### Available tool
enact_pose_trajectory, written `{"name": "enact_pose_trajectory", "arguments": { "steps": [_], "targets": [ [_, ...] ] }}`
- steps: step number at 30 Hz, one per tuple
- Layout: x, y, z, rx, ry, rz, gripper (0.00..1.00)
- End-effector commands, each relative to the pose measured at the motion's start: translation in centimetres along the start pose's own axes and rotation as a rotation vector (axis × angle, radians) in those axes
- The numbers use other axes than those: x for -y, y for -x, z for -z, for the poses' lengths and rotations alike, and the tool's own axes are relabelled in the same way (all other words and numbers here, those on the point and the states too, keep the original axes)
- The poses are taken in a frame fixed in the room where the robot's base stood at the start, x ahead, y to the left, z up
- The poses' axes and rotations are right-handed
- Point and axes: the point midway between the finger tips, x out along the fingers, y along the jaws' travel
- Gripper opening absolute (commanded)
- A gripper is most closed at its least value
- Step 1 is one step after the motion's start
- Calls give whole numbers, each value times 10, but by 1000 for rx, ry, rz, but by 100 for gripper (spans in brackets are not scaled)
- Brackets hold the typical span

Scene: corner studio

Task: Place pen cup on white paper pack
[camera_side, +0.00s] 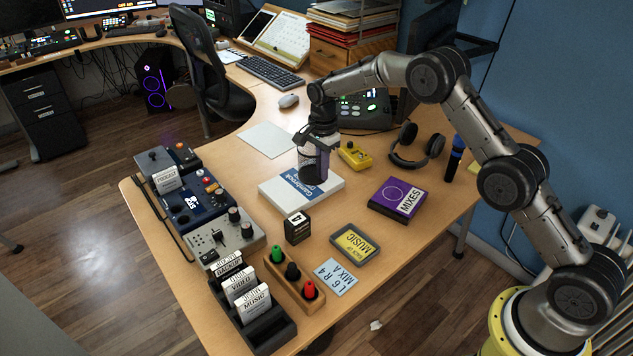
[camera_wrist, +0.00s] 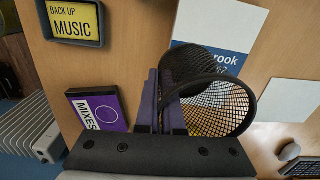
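The black mesh pen cup (camera_side: 313,168) is upright over the white paper pack (camera_side: 332,190), which has a blue printed band and lies on the desk. The cup's base looks to be on or just above the pack's top; I cannot tell if it touches. My gripper (camera_side: 314,150) is above the pack, its fingers pointing down at the cup. In the wrist view my gripper (camera_wrist: 160,104) has its two fingers close together on the cup's rim, one on each side of the wall. The cup's empty-looking opening (camera_wrist: 222,108) faces the camera there, and the pack (camera_wrist: 212,22) shows behind it.
A purple MIXES box (camera_side: 397,198), headphones (camera_side: 417,146) and a yellow device (camera_side: 355,155) lie to the right. A small black block (camera_side: 298,228) and a BACK UP MUSIC case (camera_side: 355,242) lie in front. Pedals (camera_side: 192,202) line the left edge.

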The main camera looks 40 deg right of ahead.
Motion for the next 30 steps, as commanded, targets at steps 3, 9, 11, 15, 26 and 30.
{"name": "enact_pose_trajectory", "arguments": {
  "steps": [3, 9, 11, 15, 26, 30],
  "targets": [
    [12, -14, 1, 0, 0, 2, 0],
    [20, -22, 1, 0, 0, 3, 0],
    [22, -24, 2, 0, 0, 3, 0],
    [23, -41, 2, 0, 0, -2, 0],
    [24, -58, 2, 0, 0, 3, 0],
    [24, -60, 2, 0, 0, 2, 0]
  ]
}}
